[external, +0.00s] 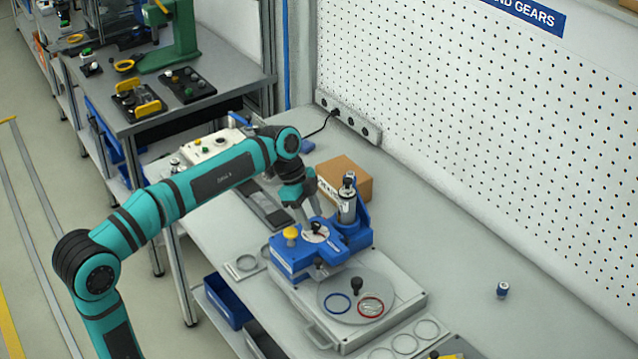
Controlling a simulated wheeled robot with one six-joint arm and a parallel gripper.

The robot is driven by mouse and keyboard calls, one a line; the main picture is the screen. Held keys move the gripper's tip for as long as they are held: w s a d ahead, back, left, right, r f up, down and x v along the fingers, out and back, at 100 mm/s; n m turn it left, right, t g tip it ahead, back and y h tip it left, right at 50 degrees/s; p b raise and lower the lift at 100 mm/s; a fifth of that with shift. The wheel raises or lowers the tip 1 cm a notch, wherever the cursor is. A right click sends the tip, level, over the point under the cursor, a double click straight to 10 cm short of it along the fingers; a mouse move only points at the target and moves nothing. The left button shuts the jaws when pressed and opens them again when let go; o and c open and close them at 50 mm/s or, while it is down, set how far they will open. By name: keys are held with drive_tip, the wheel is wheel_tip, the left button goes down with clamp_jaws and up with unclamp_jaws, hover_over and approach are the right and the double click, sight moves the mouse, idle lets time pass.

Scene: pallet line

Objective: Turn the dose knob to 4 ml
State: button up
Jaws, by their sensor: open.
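A blue dispenser unit (330,255) stands on a light grey base on the bench. On its top is a small round pale dial with a dark centre (317,234), which looks like the dose knob; its scale and setting are too small to read. My gripper (307,217) points down just above and behind this dial. Its jaws are open and empty as far as I can see. I cannot tell whether a fingertip touches the dial.
A yellow knob (291,234) sits left of the dial, and a clear cylinder (347,205) stands upright at right. A turntable (346,312) with a blue ring and a red ring is in front. A cardboard box (345,178) stands behind. The bench at right is mostly clear.

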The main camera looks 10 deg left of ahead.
drive_tip(key=v, duration=1.5)
drive_tip(key=shift+a+r, duration=0.25)
drive_tip(key=shift+r, duration=0.1)
drive_tip(key=s+n+t, duration=0.3)
drive_tip(key=s+n, duration=0.2)
drive_tip(key=n, duration=0.3)
drive_tip(key=x, duration=1.7)
drive_tip(key=shift+d+f, duration=0.2)
drive_tip(key=shift+f, duration=0.05)
drive_tip(key=shift+c, duration=0.2)
